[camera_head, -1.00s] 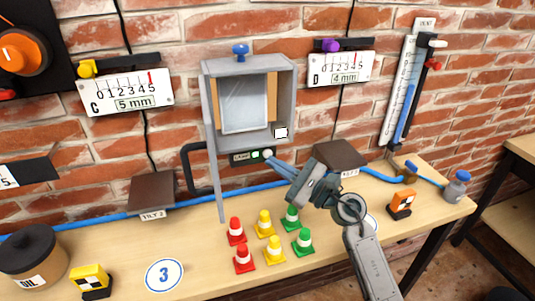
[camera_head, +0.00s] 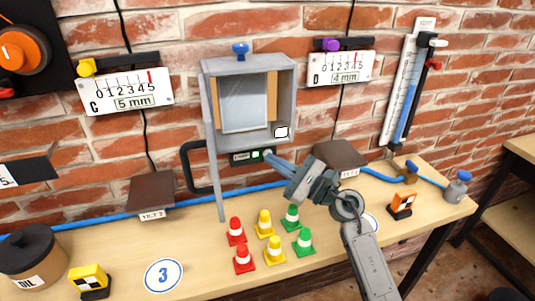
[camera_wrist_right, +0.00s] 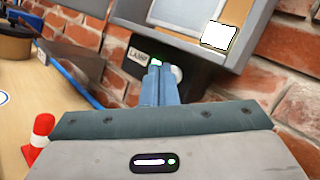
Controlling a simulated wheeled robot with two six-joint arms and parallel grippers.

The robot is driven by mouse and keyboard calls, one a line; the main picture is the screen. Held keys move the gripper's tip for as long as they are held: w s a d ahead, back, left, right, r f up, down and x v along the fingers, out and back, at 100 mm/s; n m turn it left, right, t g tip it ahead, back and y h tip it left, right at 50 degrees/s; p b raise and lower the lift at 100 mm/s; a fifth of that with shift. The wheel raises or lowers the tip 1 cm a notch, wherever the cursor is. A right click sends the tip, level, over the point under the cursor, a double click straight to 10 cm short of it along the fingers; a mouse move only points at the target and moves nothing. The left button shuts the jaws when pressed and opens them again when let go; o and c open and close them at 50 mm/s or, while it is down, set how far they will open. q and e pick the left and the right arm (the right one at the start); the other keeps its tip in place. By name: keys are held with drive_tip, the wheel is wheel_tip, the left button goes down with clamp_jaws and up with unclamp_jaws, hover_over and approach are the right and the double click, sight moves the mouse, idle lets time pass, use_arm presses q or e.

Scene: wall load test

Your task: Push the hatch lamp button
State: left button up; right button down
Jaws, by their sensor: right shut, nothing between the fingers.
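The hatch (camera_head: 287,105) is a grey wall box with an open front and a glassy panel inside. Under it is a black strip with a LAMP label (camera_head: 240,157), a small green light (camera_head: 256,155) and a pale round button. In the right wrist view the label (camera_wrist_right: 137,57) and the whitish button (camera_wrist_right: 178,73) show just beyond my fingertips. My right gripper (camera_head: 269,156) is shut and empty, its blue fingers (camera_wrist_right: 160,84) pointing at the button and partly covering it. I cannot tell whether they touch it. My left gripper is not in view.
Red, yellow and green cones (camera_head: 264,223) stand on the bench below the hatch. A dark tilted plate (camera_head: 340,154) is right of the hatch, another (camera_head: 151,194) left. A black handle (camera_head: 190,170) juts out beside the hatch. A blue hose (camera_head: 103,222) runs along the wall.

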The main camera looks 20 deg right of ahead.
drive_tip(key=shift+w, duration=0.15)
drive_tip(key=shift+s, duration=0.7)
drive_tip(key=s, duration=0.6)
idle(0.5)
drive_tip(key=shift+d, duration=0.15)
